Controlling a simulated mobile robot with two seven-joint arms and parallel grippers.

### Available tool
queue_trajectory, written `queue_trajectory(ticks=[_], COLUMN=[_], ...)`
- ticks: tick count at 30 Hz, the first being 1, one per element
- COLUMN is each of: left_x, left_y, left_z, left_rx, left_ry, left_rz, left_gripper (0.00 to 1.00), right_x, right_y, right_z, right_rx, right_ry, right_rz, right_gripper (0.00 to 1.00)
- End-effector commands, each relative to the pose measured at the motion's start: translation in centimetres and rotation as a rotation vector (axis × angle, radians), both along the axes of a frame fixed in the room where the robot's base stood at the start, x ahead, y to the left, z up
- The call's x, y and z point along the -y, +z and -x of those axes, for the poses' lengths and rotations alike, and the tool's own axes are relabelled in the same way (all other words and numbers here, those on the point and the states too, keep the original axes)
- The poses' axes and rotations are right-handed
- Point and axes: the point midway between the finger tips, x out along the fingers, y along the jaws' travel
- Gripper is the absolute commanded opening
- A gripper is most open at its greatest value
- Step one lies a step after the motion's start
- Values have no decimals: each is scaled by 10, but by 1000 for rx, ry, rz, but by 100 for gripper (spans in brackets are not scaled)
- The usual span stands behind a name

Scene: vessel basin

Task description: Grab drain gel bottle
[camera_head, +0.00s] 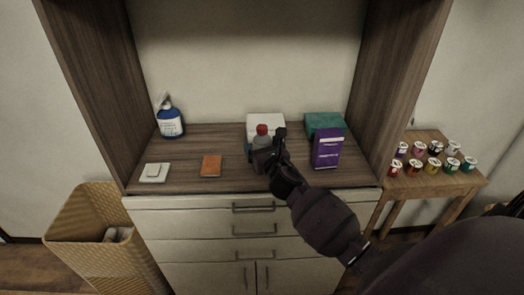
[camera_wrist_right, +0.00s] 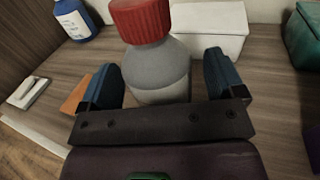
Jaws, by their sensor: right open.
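A grey bottle with a red cap (camera_head: 263,136), which looks like the drain gel bottle, stands upright on the wooden counter. It also shows in the right wrist view (camera_wrist_right: 158,68), where its label cannot be read. My right gripper (camera_head: 267,145) is open, and its blue-padded fingers (camera_wrist_right: 163,68) stand on either side of the bottle's body. Small gaps show between the pads and the bottle, so it is not clamped. The gripper hides the bottle's lower part in the head view. My left gripper is not in view.
A white box (camera_head: 266,121) stands just behind the bottle. A teal box (camera_head: 325,122) and a purple box (camera_head: 327,149) stand to the right. A blue bottle (camera_head: 170,122), an orange item (camera_head: 211,166) and a white item (camera_head: 155,172) are to the left.

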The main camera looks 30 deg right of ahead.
Motion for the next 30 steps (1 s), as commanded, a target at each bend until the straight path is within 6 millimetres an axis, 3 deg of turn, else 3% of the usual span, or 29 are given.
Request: queue_trajectory(ticks=[8,19,30], left_x=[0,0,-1], left_y=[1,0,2], left_z=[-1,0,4], left_rx=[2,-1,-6], left_ry=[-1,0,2], left_rz=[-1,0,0], left_gripper=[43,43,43], right_x=[0,0,0], right_y=[0,0,11], right_z=[-2,-2,-2], right_rx=[-1,0,4], right_ry=[0,1,3], right_rz=[0,0,2], right_gripper=[85,29,29])
